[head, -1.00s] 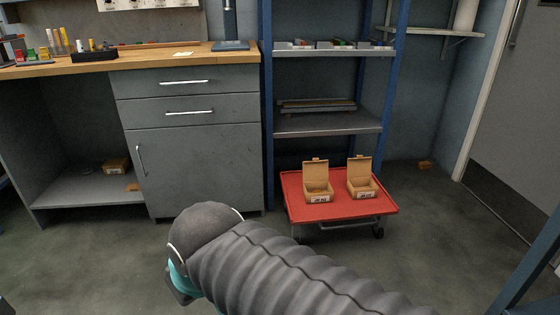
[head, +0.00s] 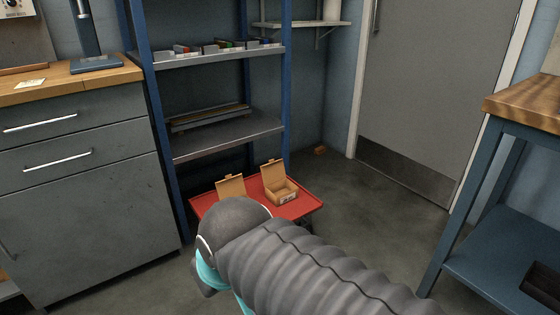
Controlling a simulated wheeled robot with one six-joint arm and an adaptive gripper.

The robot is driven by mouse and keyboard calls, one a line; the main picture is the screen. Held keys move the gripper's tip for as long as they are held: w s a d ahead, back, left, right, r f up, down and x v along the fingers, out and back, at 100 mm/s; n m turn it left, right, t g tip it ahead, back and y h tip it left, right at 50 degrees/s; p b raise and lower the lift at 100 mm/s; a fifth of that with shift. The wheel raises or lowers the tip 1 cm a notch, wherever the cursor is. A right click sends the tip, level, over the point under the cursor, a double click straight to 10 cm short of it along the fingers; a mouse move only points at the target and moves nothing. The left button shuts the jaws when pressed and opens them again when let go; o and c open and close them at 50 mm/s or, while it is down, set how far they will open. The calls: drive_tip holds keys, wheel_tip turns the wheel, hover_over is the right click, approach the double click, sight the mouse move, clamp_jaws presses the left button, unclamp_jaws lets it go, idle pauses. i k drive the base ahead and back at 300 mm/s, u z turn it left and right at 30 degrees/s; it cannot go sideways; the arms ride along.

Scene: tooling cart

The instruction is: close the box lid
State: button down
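Two small cardboard boxes stand on the red cart top in the head view. The right box (head: 282,192) is upright with its lid (head: 273,174) raised at the back. The left box's lid (head: 231,187) also stands up, but its body is mostly hidden behind my arm. My arm crosses the lower middle of the view in front of the cart. Its fingers are hidden or out of sight, so I cannot tell whether my gripper is open or shut.
The red cart (head: 300,207) stands before a blue-framed shelf rack (head: 225,139). A grey drawer cabinet (head: 90,190) is on the left. A wooden-topped blue bench (head: 530,105) is at the right. Bare floor (head: 375,215) lies between the cart and that bench.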

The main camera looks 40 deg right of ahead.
sight(232, 187)
drive_tip(key=z, duration=0.75)
drive_tip(key=i, duration=1.4)
